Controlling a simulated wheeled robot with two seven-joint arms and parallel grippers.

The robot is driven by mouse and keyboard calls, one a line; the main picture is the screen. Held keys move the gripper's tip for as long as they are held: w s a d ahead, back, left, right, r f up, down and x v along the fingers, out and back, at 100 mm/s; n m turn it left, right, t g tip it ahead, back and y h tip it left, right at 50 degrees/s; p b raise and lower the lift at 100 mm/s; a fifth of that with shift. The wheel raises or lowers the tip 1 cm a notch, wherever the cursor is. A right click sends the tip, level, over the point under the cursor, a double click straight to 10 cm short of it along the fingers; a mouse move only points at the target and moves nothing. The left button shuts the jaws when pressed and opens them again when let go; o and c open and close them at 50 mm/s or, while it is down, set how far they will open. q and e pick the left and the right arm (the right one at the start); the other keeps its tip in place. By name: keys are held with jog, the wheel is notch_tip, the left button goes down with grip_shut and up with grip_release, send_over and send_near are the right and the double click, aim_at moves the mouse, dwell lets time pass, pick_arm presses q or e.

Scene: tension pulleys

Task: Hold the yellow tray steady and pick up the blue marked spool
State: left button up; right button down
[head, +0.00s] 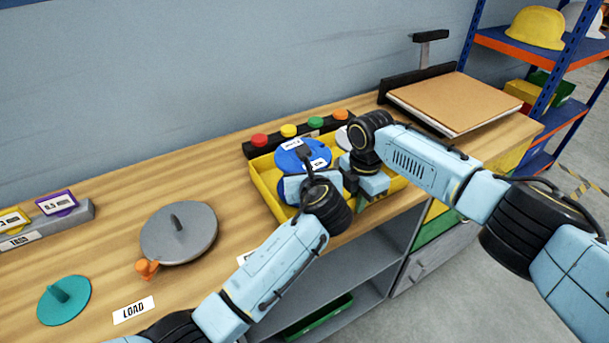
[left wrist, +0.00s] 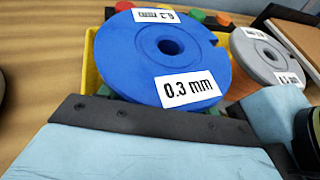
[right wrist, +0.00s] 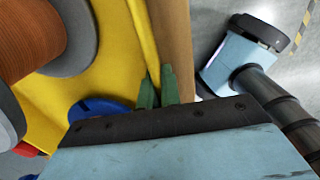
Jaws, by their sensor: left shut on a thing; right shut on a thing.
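The yellow tray (head: 264,190) sits on the bench near its front edge. The blue spool (head: 289,161) is at the tray's left part; the left wrist view shows it close up (left wrist: 135,62) with "0.3 mm" labels. My left gripper (head: 303,187) is shut on the blue spool, its fingertips mostly hidden by the spool. My right gripper (right wrist: 157,88) is shut on the tray's front wall, its green fingertips pinching the yellow edge. A grey spool (left wrist: 268,58) is at the right in the tray. In the right wrist view, a copper-wound spool (right wrist: 30,35) also shows.
A black bar with coloured buttons (head: 289,131) stands behind the tray. A grey disc (head: 180,235), a teal disc (head: 65,300) and a LOAD label (head: 133,310) are on the left. A brown board (head: 455,100) lies at the back right. Both arms are close together over the tray.

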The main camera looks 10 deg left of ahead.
pick_arm(q)
notch_tip(320, 180, up, 9)
jog(key=shift+r, duration=0.1)
dwell(0.3)
pick_arm(e)
jog(key=c, duration=1.5)
grip_release()
jog(key=shift+r, duration=0.1)
